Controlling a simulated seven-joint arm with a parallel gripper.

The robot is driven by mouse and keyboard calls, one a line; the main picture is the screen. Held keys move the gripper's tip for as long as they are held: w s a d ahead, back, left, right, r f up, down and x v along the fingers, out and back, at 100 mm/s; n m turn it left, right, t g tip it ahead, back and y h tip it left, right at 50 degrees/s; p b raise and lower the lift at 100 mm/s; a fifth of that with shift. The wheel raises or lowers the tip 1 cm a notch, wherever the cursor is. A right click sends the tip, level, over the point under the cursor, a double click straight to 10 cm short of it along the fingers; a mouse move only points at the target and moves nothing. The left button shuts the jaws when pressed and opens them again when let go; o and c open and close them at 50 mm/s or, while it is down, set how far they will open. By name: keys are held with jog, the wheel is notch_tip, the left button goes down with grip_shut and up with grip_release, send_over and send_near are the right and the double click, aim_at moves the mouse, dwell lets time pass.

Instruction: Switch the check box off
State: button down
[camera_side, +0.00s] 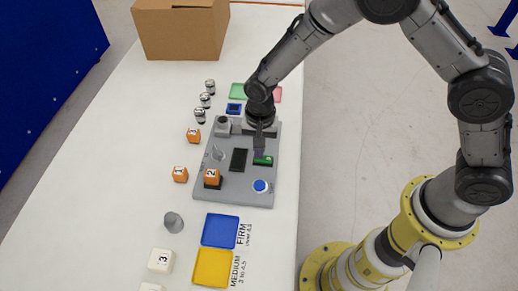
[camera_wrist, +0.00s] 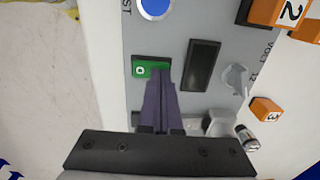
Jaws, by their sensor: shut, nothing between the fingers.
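A green switch (camera_side: 264,161) sits on a grey panel (camera_side: 235,193), which looks like the check box. In the wrist view the switch (camera_wrist: 140,70) lies in a dark frame, with a pale round mark at its left end. My gripper (camera_side: 260,152) is shut and empty, pointing down at the switch. In the wrist view its fingertips (camera_wrist: 160,78) overlap the switch's right part and hide it. I cannot tell whether they touch it. A dark, blank display (camera_wrist: 203,64) is beside the switch, and a blue round button (camera_side: 261,186) is nearer the panel's front.
An orange block marked 2 (camera_side: 212,175) stands on the panel. Blue (camera_side: 220,230) and yellow (camera_side: 212,267) trays lie in front. A cardboard box (camera_side: 182,28) is at the back.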

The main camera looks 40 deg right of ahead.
jog(key=shift+f, duration=0.3)
dwell(0.4)
jog(key=shift+s+d+r, duration=0.25)
jog(key=shift+s+d, duration=0.3)
